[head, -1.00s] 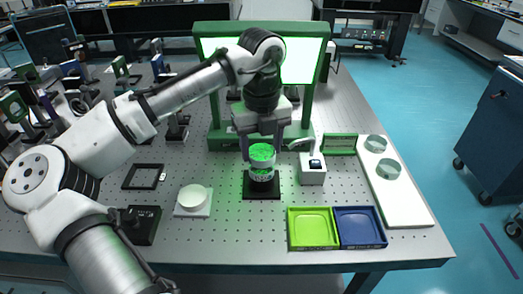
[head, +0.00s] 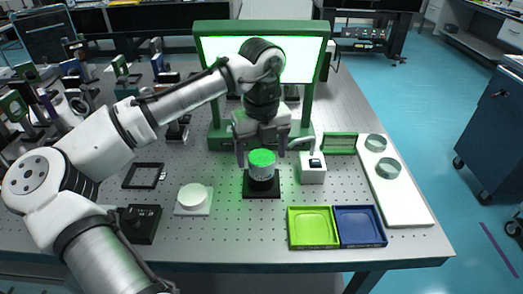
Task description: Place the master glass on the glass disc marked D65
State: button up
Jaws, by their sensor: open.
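A round glass piece with a bright green top (head: 262,158) and a pale, marked side sits upright on a dark round base on a black square plate (head: 262,192), in the middle of the table. It looks like the master glass, but I cannot read its marking. My gripper (head: 261,147) is open just above it, with its fingers apart on either side of the green top. Two clear glass discs, one farther (head: 375,143) and one nearer (head: 389,168), lie on the white board at the right. No D65 mark can be read on any disc.
A small white device (head: 312,170) with a dark screen and a curved arm stands close at the right. A green frame with a lit panel (head: 300,62) stands behind. Green (head: 313,242) and blue (head: 360,241) trays lie in front. A white dish (head: 193,197) sits at left.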

aim_at(262, 157)
notch_tip(262, 157, up, 12)
dwell(0.5)
